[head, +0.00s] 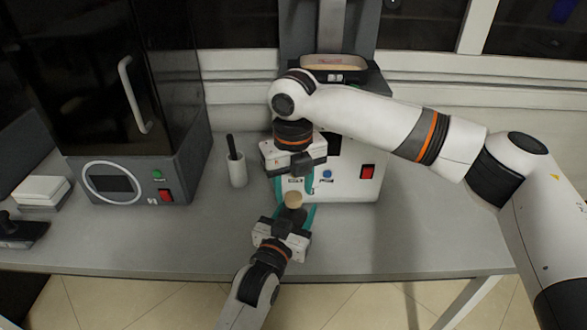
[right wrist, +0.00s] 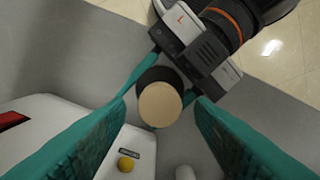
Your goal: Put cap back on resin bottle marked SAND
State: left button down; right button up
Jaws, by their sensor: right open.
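A dark bottle (right wrist: 150,77) with a round tan cap (right wrist: 160,104) on its top end stands upright between the teal fingers of my left gripper (head: 297,218). The tan cap also shows in the head view (head: 293,199). No SAND marking can be read. My left gripper appears shut on the bottle, low over the table's front part. My right gripper (head: 292,186) points down from above. It is open, its two teal fingers apart on either side of the cap, with a gap visible in the right wrist view. The bottle's lower part is hidden.
A white machine (head: 345,188) with a red switch stands close behind the grippers. A white cup (head: 237,170) with a dark tool stands to the left. A dark-doored printer (head: 120,195) is further left. The table (head: 420,235) is clear at the right.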

jog(key=shift+f, duration=0.85)
jog(key=shift+c, duration=0.4)
